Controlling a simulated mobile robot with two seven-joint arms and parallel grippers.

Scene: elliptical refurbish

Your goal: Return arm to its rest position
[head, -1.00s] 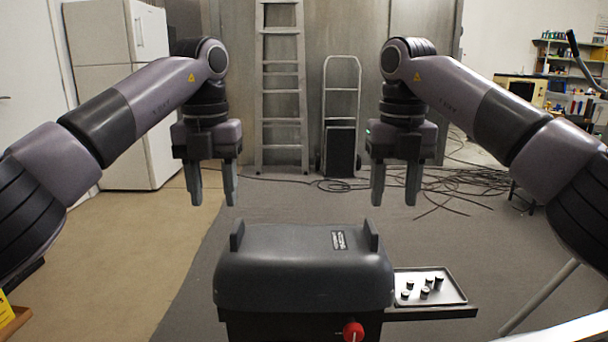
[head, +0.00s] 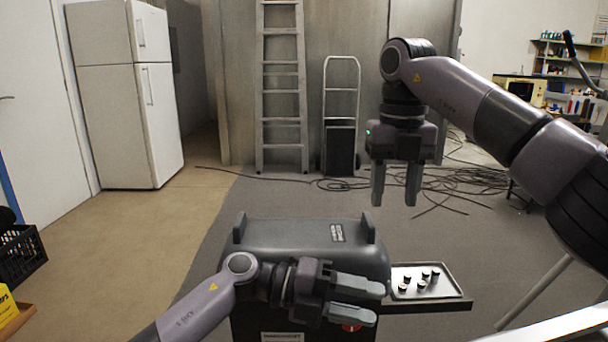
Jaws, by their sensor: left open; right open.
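My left arm comes in low from the left, and its gripper (head: 376,304) points to the right in front of the dark grey machine (head: 290,240). It is open with nothing between its fingers, and it partly hides the machine's front and its red knob (head: 351,328). My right arm comes in from the right, and its gripper (head: 394,200) hangs with fingers pointing down. It is open and empty, behind and above the machine's right side, clear of it.
A tray (head: 455,285) with several small dark cylinders sits at the machine's right side. A black crate (head: 22,257) and a yellow box (head: 6,306) are at the left edge. A white fridge (head: 125,95), a ladder (head: 281,80) and loose cables (head: 455,180) are behind. The left floor is clear.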

